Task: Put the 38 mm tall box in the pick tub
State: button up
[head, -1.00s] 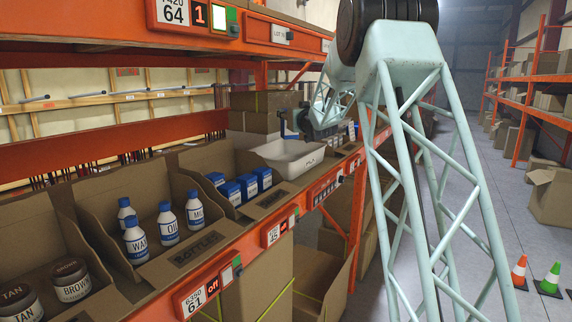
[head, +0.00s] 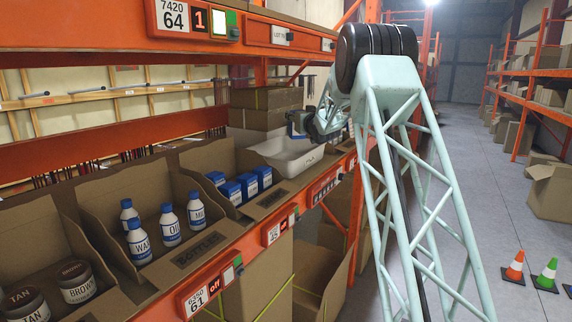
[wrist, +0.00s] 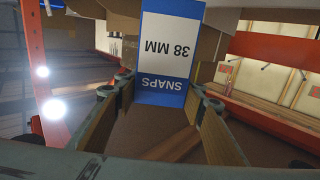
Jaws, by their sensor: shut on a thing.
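A blue and white box (wrist: 168,48) labelled SNAPS 38 MM shows upside down in the wrist view. My gripper (wrist: 160,90) is shut on it, with one finger on each side. In the head view my gripper (head: 298,125) is small and partly hidden by my own arm. A bit of blue shows at its end there. It appears above or just behind the white pick tub (head: 306,163) on the shelf; its exact height over the tub cannot be told. The tub's inside is only partly visible.
Blue boxes (head: 248,185) stand in a cardboard bin left of the tub. White bottles (head: 169,225) and brown jars (head: 76,283) fill bins further left. Brown cartons (head: 265,105) stand behind the tub. An orange shelf beam (head: 250,240) runs along the front.

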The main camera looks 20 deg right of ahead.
aim_at(299, 138)
jog(key=shift+f+p, duration=0.4)
jog(key=shift+f, duration=2.65)
jog(key=shift+f, duration=0.15)
jog(key=shift+f+p, duration=0.3)
jog(key=shift+f, duration=1.45)
jog(key=shift+f+b, duration=0.65)
jog(key=shift+b, duration=0.3)
jog(key=o, duration=1)
jog(key=shift+r+p, duration=0.25)
jog(key=shift+p, duration=0.1)
